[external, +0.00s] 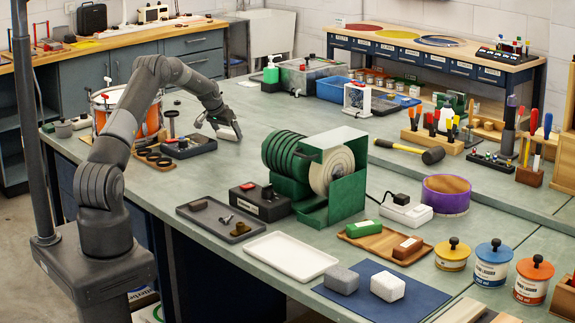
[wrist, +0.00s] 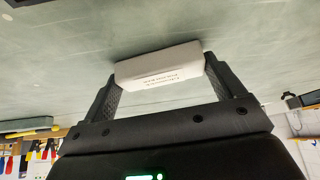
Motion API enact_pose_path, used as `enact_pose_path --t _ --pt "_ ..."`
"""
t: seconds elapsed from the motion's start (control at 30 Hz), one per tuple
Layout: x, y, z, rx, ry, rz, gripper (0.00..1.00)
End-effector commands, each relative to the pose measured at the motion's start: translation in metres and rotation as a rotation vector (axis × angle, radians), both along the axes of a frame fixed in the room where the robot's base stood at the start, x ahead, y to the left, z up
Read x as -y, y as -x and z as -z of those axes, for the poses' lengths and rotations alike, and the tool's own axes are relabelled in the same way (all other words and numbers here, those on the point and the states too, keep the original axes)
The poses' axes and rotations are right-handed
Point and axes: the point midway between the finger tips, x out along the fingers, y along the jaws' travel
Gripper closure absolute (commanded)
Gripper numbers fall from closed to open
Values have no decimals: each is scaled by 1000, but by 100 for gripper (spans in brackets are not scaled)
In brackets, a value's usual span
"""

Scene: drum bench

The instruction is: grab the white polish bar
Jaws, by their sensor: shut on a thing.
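The white polish bar (wrist: 158,64) is a pale block with small dark print on its side, seen at the middle of the wrist view. My gripper (wrist: 160,76) has a finger at each end of it and is shut on it. In the external view my gripper (external: 220,124) is over the left part of the bench, right of the dark tray, and the bar (external: 229,133) shows as a small white shape under it. Whether the bar touches the bench top is hard to tell.
A dark tray with small parts (external: 188,146) lies close left of my gripper. An orange drum (external: 150,118) stands farther left. A green buffing machine (external: 347,195) stands to the right. A wooden tray (external: 379,246) holds a green bar and a brown bar. Bare bench lies behind my gripper.

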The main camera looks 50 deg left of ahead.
Motion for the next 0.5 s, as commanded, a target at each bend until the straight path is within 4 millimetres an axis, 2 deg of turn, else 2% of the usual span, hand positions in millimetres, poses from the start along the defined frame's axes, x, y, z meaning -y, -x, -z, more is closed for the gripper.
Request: enact_pose_path --t 0.1,0.33,0.5 --pt "0 0 0 1 0 0 39" --pt "0 0 -1 1 0 0 39" --pt "0 0 -12 3 -1 0 39"
